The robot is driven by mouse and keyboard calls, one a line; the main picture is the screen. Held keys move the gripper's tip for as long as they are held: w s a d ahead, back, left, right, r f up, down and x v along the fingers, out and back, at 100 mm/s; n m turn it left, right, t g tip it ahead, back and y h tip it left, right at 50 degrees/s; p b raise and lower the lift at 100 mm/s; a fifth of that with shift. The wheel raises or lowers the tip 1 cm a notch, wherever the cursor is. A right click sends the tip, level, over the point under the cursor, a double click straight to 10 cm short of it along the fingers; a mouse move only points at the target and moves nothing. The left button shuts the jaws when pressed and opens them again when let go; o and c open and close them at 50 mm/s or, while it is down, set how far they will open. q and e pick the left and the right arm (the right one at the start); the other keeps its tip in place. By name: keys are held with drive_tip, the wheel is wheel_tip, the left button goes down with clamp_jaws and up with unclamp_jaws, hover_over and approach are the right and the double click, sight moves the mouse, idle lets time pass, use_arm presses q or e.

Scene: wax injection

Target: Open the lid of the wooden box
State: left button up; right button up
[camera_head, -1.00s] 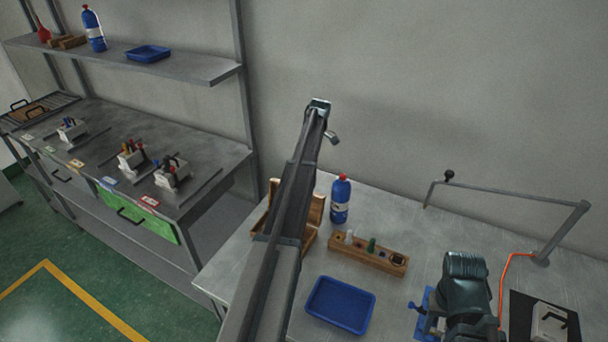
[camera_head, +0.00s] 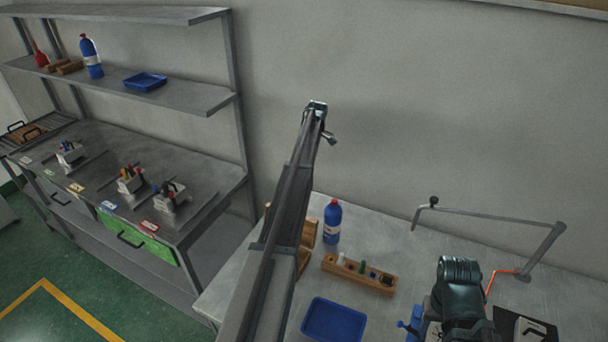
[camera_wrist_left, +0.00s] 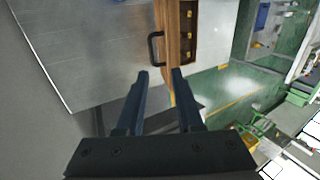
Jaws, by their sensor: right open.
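The wooden box (camera_head: 307,235) stands on the grey table in the head view, largely hidden behind my left arm. In the left wrist view a wooden box (camera_wrist_left: 174,45) has a black handle (camera_wrist_left: 155,48) and a dark recessed part with small yellow pieces. My left gripper (camera_wrist_left: 160,74) is open and empty, its two dark fingers apart just short of the handle and apart from it. My right gripper (camera_head: 460,270) is at the lower right of the head view, seen as a dark housing; its fingertips are not clear.
A blue bottle (camera_head: 332,222), a wooden holder (camera_head: 345,271) with small bottles and a blue tray (camera_head: 333,320) stand on the table (camera_head: 232,287). A jointed metal rod (camera_head: 490,217) spans the table's right side. A workbench (camera_head: 190,158) with shelves stands left.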

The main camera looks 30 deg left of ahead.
use_arm(q)
drive_tip(key=shift+s+f, duration=0.2)
drive_tip(key=shift+c, duration=1.2)
drive_tip(key=f+m+t, duration=0.1)
drive_tip(key=m, duration=0.2)
drive_tip(key=s+f+m+t+b, duration=0.1)
drive_tip(key=m, duration=0.1)
drive_tip(key=s+d+f+m+t+b, duration=0.1)
drive_tip(key=f+m, duration=0.1)
drive_tip(key=m, duration=0.1)
drive_tip(key=shift+m+t+y, duration=0.3)
drive_tip(key=shift+t, duration=0.1)
clamp_jaws()
drive_tip(key=m+t, duration=0.1)
drive_tip(key=m, duration=0.2)
drive_tip(key=f+m+t+b, duration=0.1)
drive_tip(key=m, duration=0.2)
drive_tip(key=m+t+b, duration=0.1)
drive_tip(key=m, duration=0.2)
drive_tip(key=shift+s+d+f+t, duration=0.1)
drive_tip(key=shift+d+f+t, duration=0.15)
drive_tip(key=shift+t, duration=0.15)
